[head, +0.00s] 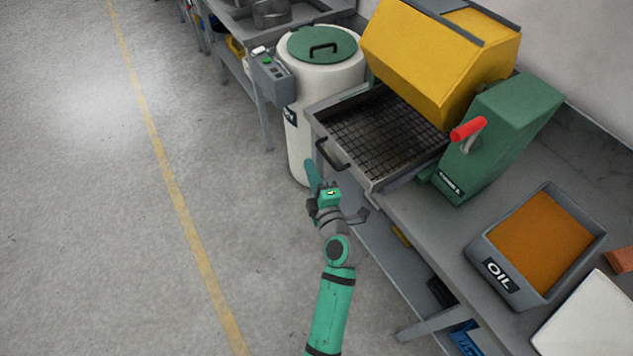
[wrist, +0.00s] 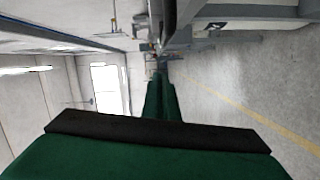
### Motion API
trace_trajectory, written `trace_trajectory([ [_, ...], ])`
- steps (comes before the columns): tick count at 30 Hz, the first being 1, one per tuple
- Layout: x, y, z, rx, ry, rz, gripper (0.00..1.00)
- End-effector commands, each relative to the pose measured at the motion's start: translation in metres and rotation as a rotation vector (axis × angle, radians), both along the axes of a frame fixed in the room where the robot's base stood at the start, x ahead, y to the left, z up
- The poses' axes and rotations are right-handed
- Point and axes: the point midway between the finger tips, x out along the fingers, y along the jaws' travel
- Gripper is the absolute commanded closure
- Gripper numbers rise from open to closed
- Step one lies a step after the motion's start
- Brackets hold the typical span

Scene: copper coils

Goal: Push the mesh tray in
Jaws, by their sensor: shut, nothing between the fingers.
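The mesh tray (head: 385,138) is a dark wire grid in a grey metal frame with a black bar handle (head: 331,157) on its front. It sticks out from under the yellow hood (head: 440,55) of the machine on the bench. My gripper (head: 312,172) is shut and empty, just in front of the tray's front edge, close to the handle. I cannot tell whether it touches the handle. In the wrist view my green gripper (wrist: 160,95) fills the lower middle, and the tray cannot be made out there.
A green housing with a red lever (head: 468,129) stands right of the tray. A white drum with a green lid (head: 323,45) stands behind left. The floor at the left is clear.

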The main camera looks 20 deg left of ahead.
Motion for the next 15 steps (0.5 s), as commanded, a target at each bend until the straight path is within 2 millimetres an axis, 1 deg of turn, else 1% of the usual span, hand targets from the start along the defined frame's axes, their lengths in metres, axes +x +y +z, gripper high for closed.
trace_trajectory([
  [1,0.008,0.006,0.000,-0.002,-0.003,0.001,1.00],
  [6,0.026,-0.009,-0.005,0.000,-0.001,-0.002,1.00],
  [10,0.034,-0.016,-0.007,0.000,-0.001,-0.002,1.00],
  [15,0.038,-0.019,-0.008,0.000,0.000,-0.002,1.00],
])
